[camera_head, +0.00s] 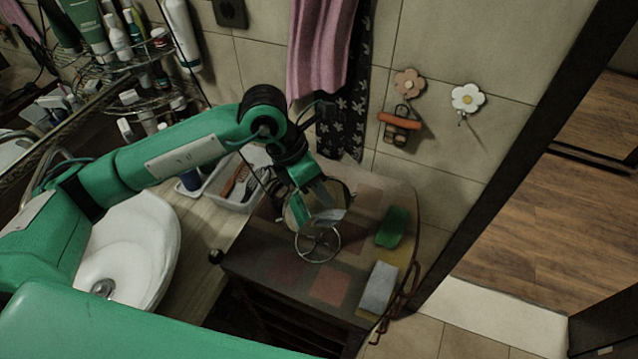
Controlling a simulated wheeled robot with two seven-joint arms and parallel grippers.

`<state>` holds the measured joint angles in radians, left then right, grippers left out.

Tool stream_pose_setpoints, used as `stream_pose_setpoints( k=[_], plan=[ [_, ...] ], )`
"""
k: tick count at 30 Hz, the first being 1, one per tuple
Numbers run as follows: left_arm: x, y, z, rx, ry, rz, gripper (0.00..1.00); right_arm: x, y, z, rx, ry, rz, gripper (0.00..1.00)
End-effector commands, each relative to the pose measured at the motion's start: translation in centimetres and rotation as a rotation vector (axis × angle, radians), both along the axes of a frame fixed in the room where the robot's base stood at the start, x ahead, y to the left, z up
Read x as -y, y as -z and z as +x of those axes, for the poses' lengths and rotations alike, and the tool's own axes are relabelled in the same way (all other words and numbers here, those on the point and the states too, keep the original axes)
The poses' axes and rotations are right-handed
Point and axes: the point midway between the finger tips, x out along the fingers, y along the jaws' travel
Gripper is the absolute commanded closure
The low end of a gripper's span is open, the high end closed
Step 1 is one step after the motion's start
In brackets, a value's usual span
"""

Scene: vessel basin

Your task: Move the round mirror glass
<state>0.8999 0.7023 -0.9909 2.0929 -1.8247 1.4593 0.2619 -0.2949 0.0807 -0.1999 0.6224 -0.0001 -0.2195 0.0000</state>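The round mirror glass (333,215) is in a thin round frame above the dark cabinet top. A round wire ring (318,244), which looks like its stand, shows just below it. My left gripper (316,208) reaches down from the upper left and overlaps the mirror. Its fingers cover part of the glass. I cannot tell whether they touch the glass or are closed on it. My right gripper is not in view.
On the cabinet top (285,268) are a green sponge (391,227) and a grey block (379,287) to the right. A white tray (232,195) and basin (140,245) are left. Towels (318,45) hang behind. Open floor lies beyond the doorway at right.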

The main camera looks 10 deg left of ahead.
Motion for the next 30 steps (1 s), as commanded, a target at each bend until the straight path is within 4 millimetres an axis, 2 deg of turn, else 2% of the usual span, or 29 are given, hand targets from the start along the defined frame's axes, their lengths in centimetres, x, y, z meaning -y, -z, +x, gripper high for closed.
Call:
stream_pose_setpoints(
  k=[5, 9, 10, 20, 26, 30],
  plan=[
    [0.0, 0.0, 0.0, 0.0, 0.0, 0.0, 0.7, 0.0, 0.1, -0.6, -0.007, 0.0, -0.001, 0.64],
    [0.0, 0.0, 0.0, 0.0, 0.0, 0.0, 0.98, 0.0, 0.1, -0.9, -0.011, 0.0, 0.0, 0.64],
    [0.0, 0.0, 0.0, 0.0, 0.0, 0.0, 1.0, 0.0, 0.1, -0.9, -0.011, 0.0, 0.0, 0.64],
    [0.0, 0.1, 0.1, -0.008, 0.0, -0.006, 1.0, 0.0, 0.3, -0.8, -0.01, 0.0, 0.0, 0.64],
    [-0.2, 0.4, 0.3, -0.062, -0.001, -0.044, 1.0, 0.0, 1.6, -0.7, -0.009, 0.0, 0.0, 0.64],
    [-0.4, 0.8, 0.7, -0.137, -0.003, -0.094, 1.0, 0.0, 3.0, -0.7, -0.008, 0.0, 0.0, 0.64]
  ],
)
